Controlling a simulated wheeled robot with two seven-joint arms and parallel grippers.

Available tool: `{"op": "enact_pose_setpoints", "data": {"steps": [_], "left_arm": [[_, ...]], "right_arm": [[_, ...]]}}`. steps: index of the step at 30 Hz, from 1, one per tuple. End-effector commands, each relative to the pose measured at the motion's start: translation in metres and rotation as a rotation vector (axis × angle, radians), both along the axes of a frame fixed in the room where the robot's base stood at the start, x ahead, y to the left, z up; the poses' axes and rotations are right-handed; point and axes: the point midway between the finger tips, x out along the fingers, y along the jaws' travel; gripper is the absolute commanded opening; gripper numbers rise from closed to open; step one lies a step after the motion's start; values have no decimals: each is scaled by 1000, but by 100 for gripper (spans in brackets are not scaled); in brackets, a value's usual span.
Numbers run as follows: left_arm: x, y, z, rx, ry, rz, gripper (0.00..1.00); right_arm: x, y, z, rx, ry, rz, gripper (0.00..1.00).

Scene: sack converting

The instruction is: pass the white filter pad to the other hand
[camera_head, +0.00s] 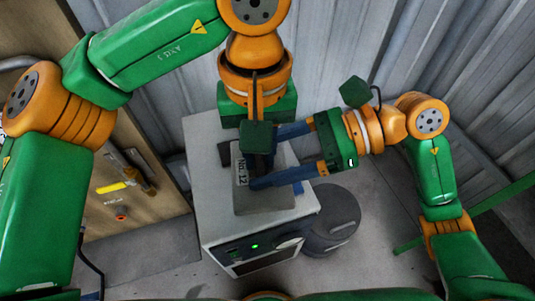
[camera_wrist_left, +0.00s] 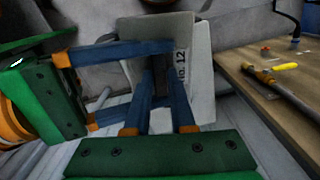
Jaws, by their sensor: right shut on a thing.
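The filter pad (camera_head: 264,200) is a flat, pale grey-white sheet with a "No. 12" label, over the white cabinet in the head view. It also shows in the left wrist view (camera_wrist_left: 158,32). My right gripper (camera_head: 258,162) comes in from the right, its two blue fingers shut on the pad. My left gripper (camera_head: 257,165) points down at the pad from above. In the left wrist view its blue fingers (camera_wrist_left: 160,72) stand apart with a gap between them. The fingers of both grippers cross close together and hide part of the pad.
The white cabinet (camera_head: 222,222) with a green light stands below the grippers. A grey round bin (camera_head: 335,215) is beside it on the right. A wooden board (camera_head: 150,205) with a yellow-handled tool (camera_head: 112,188) is on the left. Corrugated metal walls close off the back.

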Motion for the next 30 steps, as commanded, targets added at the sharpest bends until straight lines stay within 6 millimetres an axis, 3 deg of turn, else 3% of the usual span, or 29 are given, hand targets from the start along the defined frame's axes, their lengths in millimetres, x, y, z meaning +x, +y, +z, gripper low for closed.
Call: {"op": "enact_pose_setpoints", "data": {"steps": [1, 3, 14, 24, 30], "left_arm": [[0, 0, 0, 0, -1, 2, 35], [0, 0, 0, 0, -1, 2, 54], [1, 0, 6, 0, -1, 3, 54], [1, 0, 96, -2, -11, 9, 54], [0, 0, 113, 10, 5, 4, 54]], "right_arm": [[-1, 0, 0, 0, 0, 2, 22], [-1, 0, 0, 0, 1, 2, 22], [0, 0, 0, 0, 0, 0, 22], [0, 0, 0, 0, 0, 0, 22], [0, 0, 0, 0, 0, 0, 22]]}}
